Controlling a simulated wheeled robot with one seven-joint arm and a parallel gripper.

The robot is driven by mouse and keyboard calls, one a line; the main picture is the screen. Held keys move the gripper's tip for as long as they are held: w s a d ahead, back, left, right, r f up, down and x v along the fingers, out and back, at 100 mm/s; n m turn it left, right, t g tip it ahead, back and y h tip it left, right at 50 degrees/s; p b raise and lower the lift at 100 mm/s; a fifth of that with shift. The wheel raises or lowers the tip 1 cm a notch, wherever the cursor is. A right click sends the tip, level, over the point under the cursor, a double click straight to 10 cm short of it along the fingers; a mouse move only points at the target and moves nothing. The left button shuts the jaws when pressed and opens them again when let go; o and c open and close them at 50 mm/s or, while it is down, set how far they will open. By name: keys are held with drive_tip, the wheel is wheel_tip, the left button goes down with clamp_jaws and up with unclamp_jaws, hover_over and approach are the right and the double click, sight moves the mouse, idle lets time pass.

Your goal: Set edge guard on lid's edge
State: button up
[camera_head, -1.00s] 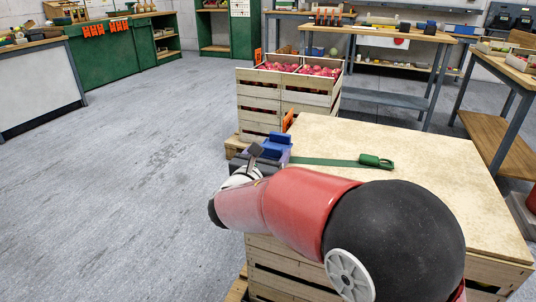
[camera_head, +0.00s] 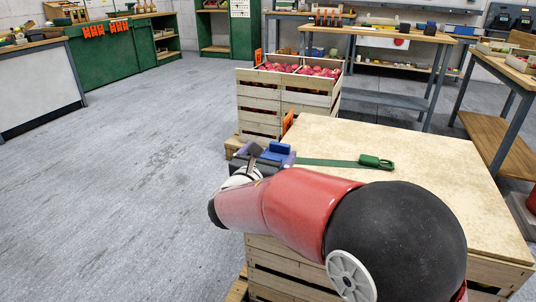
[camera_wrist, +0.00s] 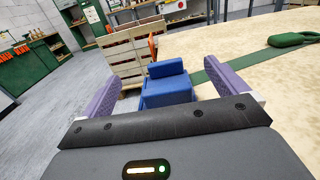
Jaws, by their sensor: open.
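The blue edge guard (camera_head: 280,149) is at the left edge of the pale wooden lid (camera_head: 400,142), where the green strap ends. In the wrist view the guard (camera_wrist: 166,92) looks stepped and stands between my purple fingers. My gripper (camera_wrist: 163,76) is open, one finger on each side of the guard, with visible gaps. The green strap (camera_wrist: 235,65) runs across the lid from behind the right finger to a green buckle (camera_wrist: 292,39). In the head view my gripper (camera_head: 271,155) is partly hidden by my arm. I cannot tell whether the guard sits flush on the edge.
A slatted crate of red apples (camera_head: 262,105) stands behind the lidded crate (camera_head: 290,270), with an orange piece (camera_head: 289,121) between them. Workbenches (camera_head: 385,34) stand at the back and right. The floor to the left is clear.

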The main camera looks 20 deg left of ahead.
drive_tip(key=s, duration=0.7)
drive_tip(key=shift+s+a, duration=0.3)
drive_tip(key=shift+s, duration=0.1)
